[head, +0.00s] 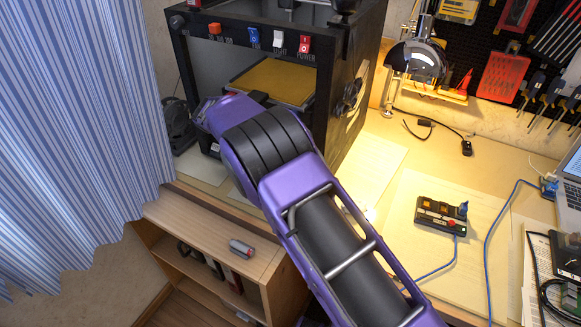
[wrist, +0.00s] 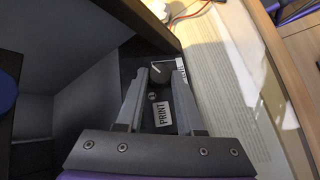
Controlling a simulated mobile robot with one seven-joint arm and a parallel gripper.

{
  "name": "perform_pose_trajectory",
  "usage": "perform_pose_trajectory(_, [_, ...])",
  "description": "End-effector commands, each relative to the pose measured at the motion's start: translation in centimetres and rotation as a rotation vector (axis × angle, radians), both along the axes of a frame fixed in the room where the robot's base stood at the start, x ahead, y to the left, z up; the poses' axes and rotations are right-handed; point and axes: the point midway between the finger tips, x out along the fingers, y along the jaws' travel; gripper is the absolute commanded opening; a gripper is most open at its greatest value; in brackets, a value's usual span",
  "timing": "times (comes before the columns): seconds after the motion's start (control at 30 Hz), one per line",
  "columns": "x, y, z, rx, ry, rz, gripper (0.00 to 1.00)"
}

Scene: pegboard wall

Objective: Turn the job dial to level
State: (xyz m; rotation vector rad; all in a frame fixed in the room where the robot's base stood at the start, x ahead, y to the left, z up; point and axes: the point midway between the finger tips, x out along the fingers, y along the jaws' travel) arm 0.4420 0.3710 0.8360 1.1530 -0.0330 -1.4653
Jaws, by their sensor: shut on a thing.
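The job dial (wrist: 159,76) is a dark round knob with a short white mark, low on the printer's front in the wrist view. The mark seems to slant to the upper left. My gripper (wrist: 158,70) has its two grey fingers closed on either side of the dial, shut on it. A white PRINT label (wrist: 162,115) lies between the fingers, on the near side of the dial. Another white label (wrist: 181,67) shows past the right finger, too cut off to read. In the head view my arm hides the dial and my fingers.
The black-framed printer (head: 345,95) has a row of switches on top, including a red POWER switch (head: 305,44). A wooden shelf unit (head: 215,225) with a small grey cylinder (head: 241,248) stands below. A switch box (head: 441,215) with a blue cable lies on the desk.

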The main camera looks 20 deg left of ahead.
Motion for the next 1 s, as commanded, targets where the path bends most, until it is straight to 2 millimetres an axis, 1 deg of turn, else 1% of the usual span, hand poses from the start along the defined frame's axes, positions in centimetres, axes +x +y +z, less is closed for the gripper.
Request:
perform_pose_trajectory(0.1, [-0.1, 0.0, 0.0, -0.001, 0.002, 0.0, 0.0])
perform_pose_trajectory(0.13, [-0.1, 0.0, 0.0, -0.001, 0.002, 0.001, 0.42])
perform_pose_trajectory(0.17, [-0.1, 0.0, 0.0, -0.001, 0.002, 0.001, 0.47])
perform_pose_trajectory(0.2, [-0.1, 0.0, 0.0, -0.001, 0.002, 0.001, 0.49])
perform_pose_trajectory(0.47, [0.0, 0.0, 0.0, -0.001, 0.0, 0.001, 0.49])
perform_pose_trajectory(0.57, [-0.1, 0.4, 0.3, 0.0, 0.0, 0.002, 0.49])
perform_pose_trajectory(0.67, [-0.3, 1.2, 0.9, 0.001, -0.001, 0.002, 0.49])
perform_pose_trajectory(0.9, [-1.0, 3.9, 3.0, 0.001, -0.001, 0.003, 0.49])
perform_pose_trajectory(1.0, [-1.2, 4.7, 3.6, 0.001, 0.0, 0.002, 0.49])
